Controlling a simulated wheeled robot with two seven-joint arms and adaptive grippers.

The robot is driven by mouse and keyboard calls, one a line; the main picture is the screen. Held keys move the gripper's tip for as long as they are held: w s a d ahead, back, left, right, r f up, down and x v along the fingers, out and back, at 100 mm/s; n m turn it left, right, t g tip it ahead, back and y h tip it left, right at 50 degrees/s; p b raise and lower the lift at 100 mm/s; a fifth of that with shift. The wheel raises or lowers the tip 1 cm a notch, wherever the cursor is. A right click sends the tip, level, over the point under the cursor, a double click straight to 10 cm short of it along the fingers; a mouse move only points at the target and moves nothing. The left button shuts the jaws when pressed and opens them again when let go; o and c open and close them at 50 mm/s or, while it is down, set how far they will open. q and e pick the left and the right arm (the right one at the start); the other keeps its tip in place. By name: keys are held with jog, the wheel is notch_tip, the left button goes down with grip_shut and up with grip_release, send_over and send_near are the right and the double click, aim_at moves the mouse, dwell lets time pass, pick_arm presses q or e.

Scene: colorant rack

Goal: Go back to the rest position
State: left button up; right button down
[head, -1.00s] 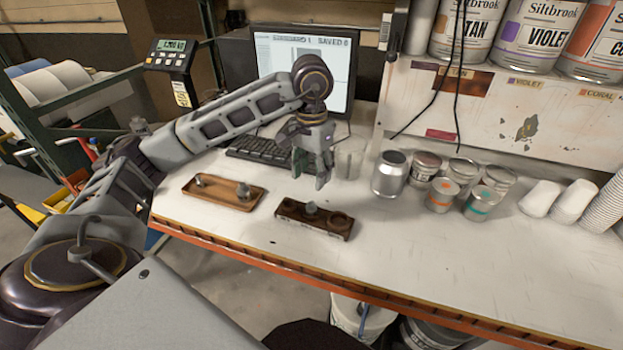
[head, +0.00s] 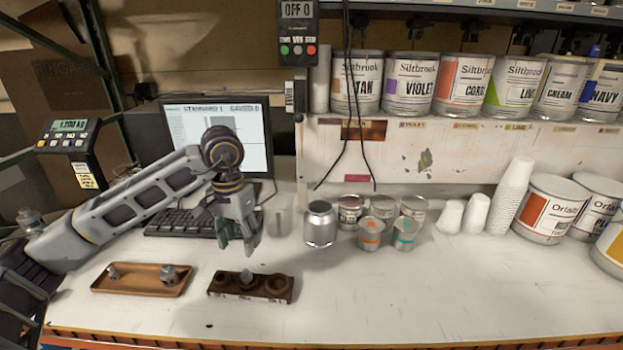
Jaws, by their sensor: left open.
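My left gripper (head: 238,243) hangs over the bench, pointing down, with its fingers apart and nothing between them. It is in front of the keyboard (head: 182,223) and behind the dark wooden block (head: 252,287), which holds a small grey weight. A brown tray (head: 141,279) with two small metal pieces lies to the left. A silver can (head: 320,224) stands upright to the right of the gripper, apart from it. My right gripper does not show.
Several small tins (head: 369,234) stand beside the silver can. Stacked white cups (head: 511,194) and large paint cans (head: 547,210) stand further right. A monitor (head: 222,128) and a scale display (head: 70,136) are behind my left arm. The front right of the bench (head: 430,290) is clear.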

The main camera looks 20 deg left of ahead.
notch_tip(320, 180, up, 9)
jog(key=p, duration=0.9)
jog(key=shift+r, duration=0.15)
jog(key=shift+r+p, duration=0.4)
jog(key=shift+p, duration=0.1)
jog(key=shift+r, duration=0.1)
